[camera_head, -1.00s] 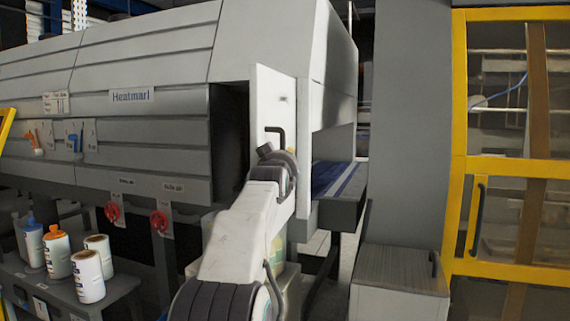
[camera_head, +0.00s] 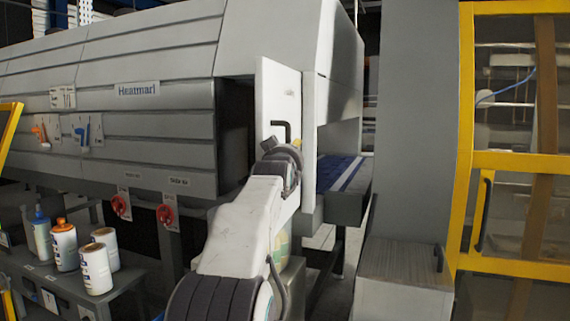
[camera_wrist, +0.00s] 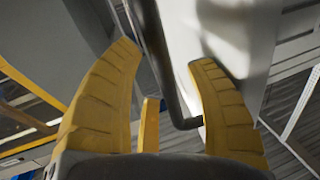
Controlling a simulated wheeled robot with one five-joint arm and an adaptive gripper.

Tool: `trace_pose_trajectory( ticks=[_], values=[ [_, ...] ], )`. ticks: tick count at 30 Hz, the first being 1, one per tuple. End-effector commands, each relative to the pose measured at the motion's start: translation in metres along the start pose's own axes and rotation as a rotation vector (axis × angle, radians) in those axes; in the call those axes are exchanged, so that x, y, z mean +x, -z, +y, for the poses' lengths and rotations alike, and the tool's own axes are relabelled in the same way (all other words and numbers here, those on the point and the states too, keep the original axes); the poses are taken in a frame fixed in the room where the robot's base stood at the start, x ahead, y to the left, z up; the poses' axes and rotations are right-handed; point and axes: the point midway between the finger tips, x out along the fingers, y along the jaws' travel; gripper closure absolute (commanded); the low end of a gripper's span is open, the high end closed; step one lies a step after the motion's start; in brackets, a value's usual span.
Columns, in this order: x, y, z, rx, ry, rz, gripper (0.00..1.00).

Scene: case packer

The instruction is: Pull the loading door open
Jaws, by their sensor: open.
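The white loading door (camera_head: 268,95) stands swung out beside a dark opening in the grey machine, in the middle of the head view. Its black bar handle (camera_head: 287,128) is on the face toward me. In the wrist view the door (camera_wrist: 235,35) fills the upper right, and the dark handle (camera_wrist: 158,65) runs down between my yellow fingers. My gripper (camera_wrist: 165,57) is open around the handle. The right finger is close to the bar; I cannot tell if it touches.
The grey machine (camera_head: 150,60) runs left, with red valve wheels (camera_head: 165,215) below. Several bottles (camera_head: 65,245) stand on a low grey table at left. A blue-striped conveyor (camera_head: 335,175) lies behind the door. A grey cabinet (camera_head: 400,270) and yellow-framed door (camera_head: 466,150) stand at right.

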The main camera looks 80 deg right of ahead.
Motion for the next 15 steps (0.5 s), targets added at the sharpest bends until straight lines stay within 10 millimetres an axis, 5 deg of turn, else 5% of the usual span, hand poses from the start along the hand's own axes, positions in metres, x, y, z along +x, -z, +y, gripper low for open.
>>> trace_pose_trajectory(
  ticks=[15],
  values=[
    [-0.074,0.0,0.0,0.0,0.0,0.001,0.5]
  ],
)
